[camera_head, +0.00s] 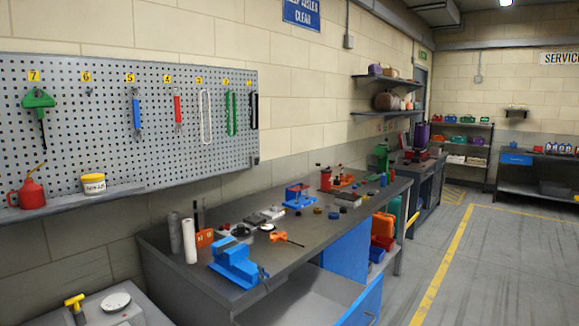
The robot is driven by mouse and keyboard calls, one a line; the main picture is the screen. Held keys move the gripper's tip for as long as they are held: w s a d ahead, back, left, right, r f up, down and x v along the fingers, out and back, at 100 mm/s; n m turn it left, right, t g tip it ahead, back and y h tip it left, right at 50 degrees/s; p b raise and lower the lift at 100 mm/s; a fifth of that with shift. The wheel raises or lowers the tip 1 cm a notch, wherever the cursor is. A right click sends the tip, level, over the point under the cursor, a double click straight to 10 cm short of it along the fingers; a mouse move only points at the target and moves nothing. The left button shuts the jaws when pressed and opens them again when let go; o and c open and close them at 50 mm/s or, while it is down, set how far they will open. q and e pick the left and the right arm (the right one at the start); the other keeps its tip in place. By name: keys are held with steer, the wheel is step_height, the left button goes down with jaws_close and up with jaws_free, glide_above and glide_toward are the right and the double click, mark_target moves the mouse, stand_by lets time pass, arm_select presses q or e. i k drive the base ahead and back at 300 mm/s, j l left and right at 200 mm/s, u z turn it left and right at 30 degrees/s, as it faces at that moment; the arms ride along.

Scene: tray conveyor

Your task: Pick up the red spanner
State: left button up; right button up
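A slim red tool (178,109), which looks like the red spanner, hangs upright on the grey pegboard (60,85) below the yellow label 4. It is small in the picture, so its exact shape is hard to tell. A blue tool (137,113) hangs to its left under label 5, and a pale long tool (206,116) hangs to its right. Neither of my grippers is in view.
Green (231,113) and black (253,110) tools hang farther right. A ledge below holds a red oil can (32,194) and a yellow tub (94,184). The workbench (215,292) carries a blue vice (236,262) and clutter. Floor at right (500,270) is clear.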

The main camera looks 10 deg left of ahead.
mark_target(176, 99)
steer(key=i+u, duration=0.1)
steer(key=u, duration=1.35)
